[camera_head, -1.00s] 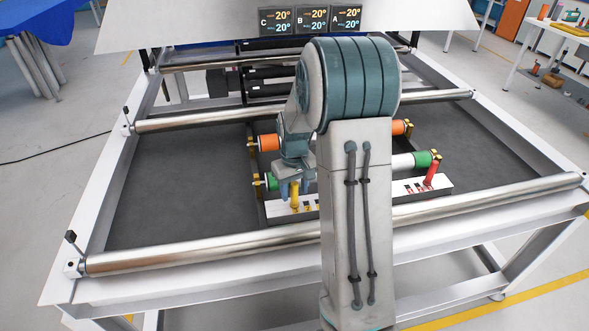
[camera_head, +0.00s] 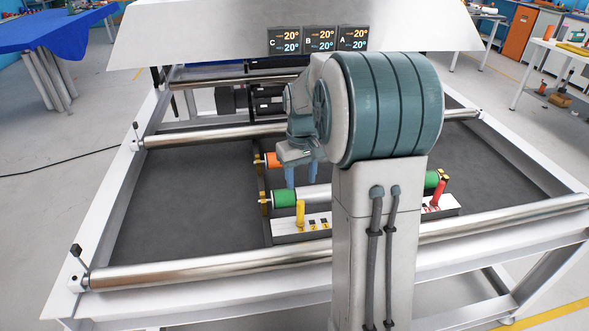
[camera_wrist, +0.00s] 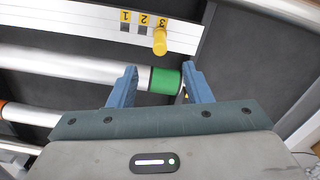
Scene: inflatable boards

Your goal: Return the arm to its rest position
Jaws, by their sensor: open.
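My arm rises in front of the machine in the head view, its large teal joint covering the middle of the bed. My gripper (camera_head: 303,174) points down above the rollers, with its two blue fingers apart. In the wrist view my gripper (camera_wrist: 160,90) is open and empty. A green-ended roller (camera_wrist: 165,81) shows between and beyond its fingertips. The yellow lever (camera_wrist: 160,42) on the white numbered panel (camera_wrist: 85,20) stands clear of the fingers. In the head view the yellow lever (camera_head: 300,213) is below my gripper.
A red lever (camera_head: 439,193) stands at the panel's right end. Steel rollers (camera_head: 210,271) span the white machine frame (camera_head: 110,215). A display board (camera_head: 220,35) with temperature readouts is behind. The dark bed (camera_head: 190,205) on the left is clear.

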